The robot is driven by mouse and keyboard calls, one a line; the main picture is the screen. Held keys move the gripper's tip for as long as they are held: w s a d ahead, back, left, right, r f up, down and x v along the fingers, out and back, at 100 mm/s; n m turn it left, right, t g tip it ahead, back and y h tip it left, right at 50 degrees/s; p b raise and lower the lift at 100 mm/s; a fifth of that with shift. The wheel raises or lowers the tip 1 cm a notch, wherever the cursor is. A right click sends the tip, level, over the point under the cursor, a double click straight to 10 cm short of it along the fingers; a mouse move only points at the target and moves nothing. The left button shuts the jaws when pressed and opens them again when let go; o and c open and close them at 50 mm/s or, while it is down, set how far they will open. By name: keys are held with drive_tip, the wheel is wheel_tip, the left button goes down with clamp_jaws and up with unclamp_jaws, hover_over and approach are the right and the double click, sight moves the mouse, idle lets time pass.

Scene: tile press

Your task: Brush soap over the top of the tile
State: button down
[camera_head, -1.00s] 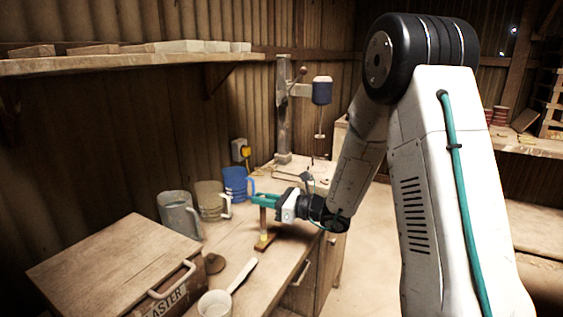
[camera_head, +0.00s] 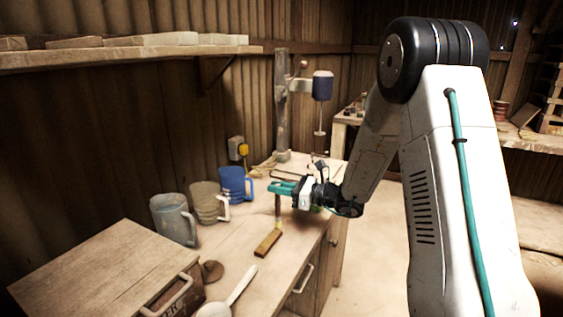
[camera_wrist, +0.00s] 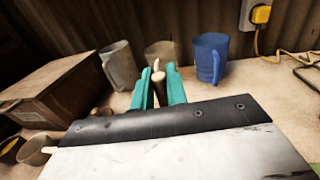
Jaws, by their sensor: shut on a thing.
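My gripper (camera_head: 280,188) has teal fingers shut on the upper part of an upright brush (camera_head: 278,212). In the wrist view the brush's handle end (camera_wrist: 159,80) stands between my fingers (camera_wrist: 159,92). The brush hangs down to the far end of a narrow brown bar (camera_head: 268,243), which looks like the tile and lies flat on the bench. I cannot tell whether the bristles touch it. The wrist view hides the bar and the brush's lower end. No soap coating can be made out.
A grey mug (camera_head: 174,218), a beige mug (camera_head: 207,202) and a blue mug (camera_head: 235,183) stand behind, left of my gripper. A wooden chest (camera_head: 100,265) is at left. A pale cup (camera_head: 213,310) and a pale utensil (camera_head: 243,286) are in front. A drill-like press (camera_head: 282,110) stands behind.

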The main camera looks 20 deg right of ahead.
drive_tip(key=shift+s+r, duration=0.1)
drive_tip(key=shift+r, duration=3.9)
drive_tip(key=shift+a, duration=0.2)
